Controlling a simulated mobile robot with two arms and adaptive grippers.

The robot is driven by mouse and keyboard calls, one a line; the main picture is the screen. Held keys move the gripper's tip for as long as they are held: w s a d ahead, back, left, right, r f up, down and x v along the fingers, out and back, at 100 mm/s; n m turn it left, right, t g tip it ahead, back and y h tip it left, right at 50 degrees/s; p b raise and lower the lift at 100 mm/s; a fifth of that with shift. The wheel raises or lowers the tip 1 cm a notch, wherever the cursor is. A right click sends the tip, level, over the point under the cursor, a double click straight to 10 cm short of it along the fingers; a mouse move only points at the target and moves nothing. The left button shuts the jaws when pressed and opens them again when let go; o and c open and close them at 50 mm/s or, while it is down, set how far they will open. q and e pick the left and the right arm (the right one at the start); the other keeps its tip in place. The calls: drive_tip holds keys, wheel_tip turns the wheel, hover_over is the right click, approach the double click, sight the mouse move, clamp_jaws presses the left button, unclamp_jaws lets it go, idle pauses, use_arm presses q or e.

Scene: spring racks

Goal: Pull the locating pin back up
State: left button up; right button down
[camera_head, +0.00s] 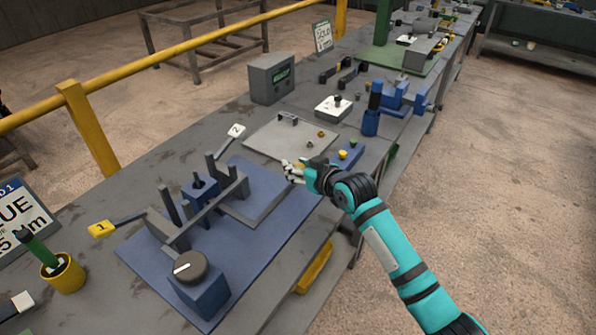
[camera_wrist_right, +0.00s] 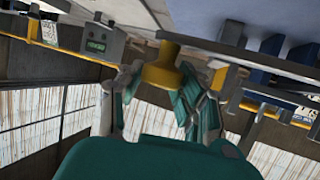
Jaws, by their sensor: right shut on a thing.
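My right gripper (camera_head: 293,172) is at the right side of the blue base plate (camera_head: 282,212) of the fixture. It is shut on the yellow knob of the locating pin (camera_wrist_right: 163,76), which shows between the fingers in the right wrist view. That view looks upside down, with the grey bench surface along its top. A narrower neck joins the knob to the grey part beside it. In the head view the knob is mostly hidden by the fingers. My left gripper is not in view.
The fixture has upright dark posts (camera_head: 168,204) and a dial box (camera_head: 196,285). A pale plate (camera_head: 290,139) with small parts lies behind the gripper. A grey box with a green display (camera_head: 271,78) stands farther back. The floor at right is clear.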

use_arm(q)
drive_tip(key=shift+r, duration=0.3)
use_arm(e)
drive_tip(key=shift+w+r, duration=0.15)
drive_tip(key=shift+r, duration=0.25)
drive_tip(key=c, duration=1.2)
unclamp_jaws()
drive_tip(key=o, duration=0.3)
drive_tip(key=shift+f, duration=0.15)
drive_tip(key=v, duration=1.2)
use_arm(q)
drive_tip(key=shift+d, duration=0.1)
